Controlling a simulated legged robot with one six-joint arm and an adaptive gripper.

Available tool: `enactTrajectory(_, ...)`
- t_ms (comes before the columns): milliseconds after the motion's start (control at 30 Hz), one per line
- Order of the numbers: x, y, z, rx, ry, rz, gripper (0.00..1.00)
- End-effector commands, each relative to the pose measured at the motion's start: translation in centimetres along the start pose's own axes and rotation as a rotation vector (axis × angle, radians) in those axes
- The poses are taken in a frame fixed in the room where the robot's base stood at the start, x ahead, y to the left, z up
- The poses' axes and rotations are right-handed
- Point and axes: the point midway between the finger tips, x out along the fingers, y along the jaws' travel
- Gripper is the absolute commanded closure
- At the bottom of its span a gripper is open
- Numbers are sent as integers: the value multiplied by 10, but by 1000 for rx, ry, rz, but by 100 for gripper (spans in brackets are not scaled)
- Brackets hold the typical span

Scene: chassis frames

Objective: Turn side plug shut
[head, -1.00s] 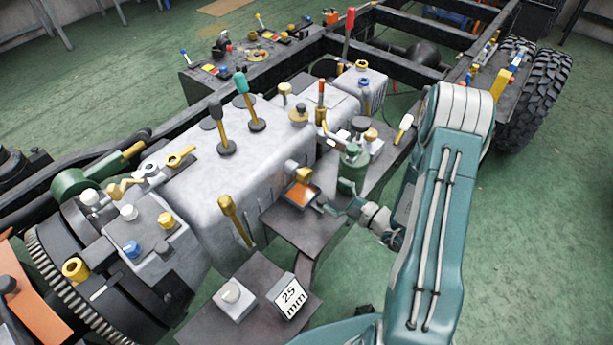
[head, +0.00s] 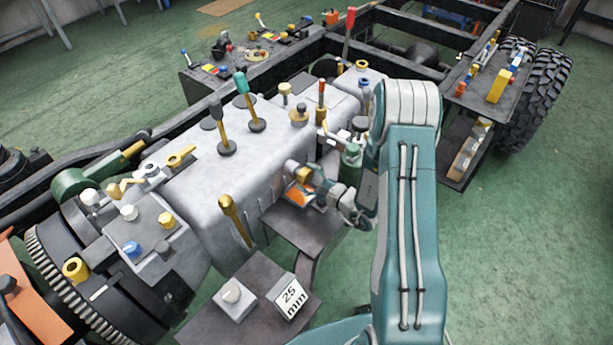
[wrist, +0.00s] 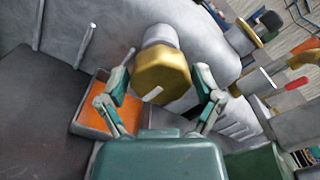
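The side plug (wrist: 163,78) is a gold hex head with a pale mark on its face, on a round grey boss in the side of the grey housing. In the head view the plug (head: 303,174) is partly covered by my gripper. My gripper (wrist: 162,84) is open, with one finger to the left and one to the right of the plug. Gaps show between both fingers and the hex head, so neither seems to touch it. I cannot tell how far the plug is screwed in.
An orange-bottomed tray (wrist: 97,112) lies just below the plug, close to my left finger. A green cylinder (head: 351,163) stands right beside my gripper. Levers and knobs crowd the housing (head: 190,165) top. Green floor (head: 500,260) is clear at right.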

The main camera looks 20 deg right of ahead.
Motion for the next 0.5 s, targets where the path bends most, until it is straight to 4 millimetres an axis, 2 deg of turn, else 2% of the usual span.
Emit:
enactTrajectory(33,0,0,0,0,0,0,62)
enactTrajectory(67,0,0,0,0,0,0,76)
enactTrajectory(100,0,0,0,0,0,1,82)
enactTrajectory(500,0,0,0,38,0,2,82)
